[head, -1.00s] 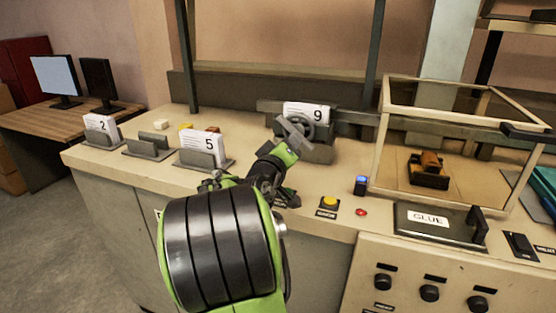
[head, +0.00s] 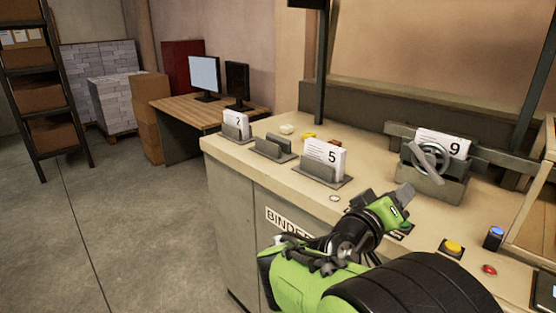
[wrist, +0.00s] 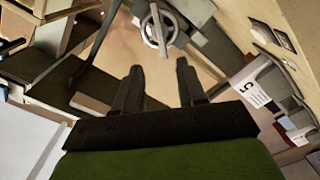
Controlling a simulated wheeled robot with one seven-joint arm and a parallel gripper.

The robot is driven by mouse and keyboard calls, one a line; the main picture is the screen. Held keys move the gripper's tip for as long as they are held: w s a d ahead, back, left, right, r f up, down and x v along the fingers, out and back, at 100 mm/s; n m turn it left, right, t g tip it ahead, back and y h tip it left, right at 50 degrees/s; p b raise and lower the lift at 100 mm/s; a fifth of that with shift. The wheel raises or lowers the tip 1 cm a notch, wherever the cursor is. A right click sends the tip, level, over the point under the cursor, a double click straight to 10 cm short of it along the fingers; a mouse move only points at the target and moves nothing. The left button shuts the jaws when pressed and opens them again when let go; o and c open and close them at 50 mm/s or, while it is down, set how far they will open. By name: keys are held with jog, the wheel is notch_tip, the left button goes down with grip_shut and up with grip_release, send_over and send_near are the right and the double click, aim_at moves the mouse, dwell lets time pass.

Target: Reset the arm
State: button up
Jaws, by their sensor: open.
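My gripper (head: 405,193) is at the end of my green and black arm, above the front part of the workbench (head: 285,185). In the wrist view my gripper (wrist: 158,70) shows two dark fingers spread apart with nothing between them. It is open and empty. A vise-like holder with a round handwheel (head: 430,158) stands behind my gripper on the bench, with the card marked 9 (head: 440,143) in it. The handwheel also shows beyond the fingertips in the wrist view (wrist: 160,28), apart from them.
The bench holds a card marked 5 (head: 323,158), a card marked 2 (head: 236,124), an empty card holder (head: 272,148), a yellow button (head: 453,246), a red button (head: 489,269) and a blue-topped block (head: 494,238). A computer desk (head: 190,110) stands behind. The floor at left is open.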

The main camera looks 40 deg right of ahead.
jog(key=w+a+f+t+y, duration=0.2)
jog(key=a+f+t+y, duration=0.1)
jog(key=a+f+y, duration=0.55)
jog(key=s+a+f+n+y, duration=0.2)
jog(key=a+n+y, duration=0.15)
jog(key=a, duration=0.75)
jog(key=s+a+f+n+y, duration=0.3)
jog(key=a+y, duration=0.2)
jog(key=a, duration=0.6)
notch_tip(320, 180, up, 14)
jog(key=p, duration=1.4)
jog(key=shift+s+a+r+y, duration=0.2)
jog(key=shift+s+a+y, duration=0.05)
jog(key=shift+a+y, duration=0.15)
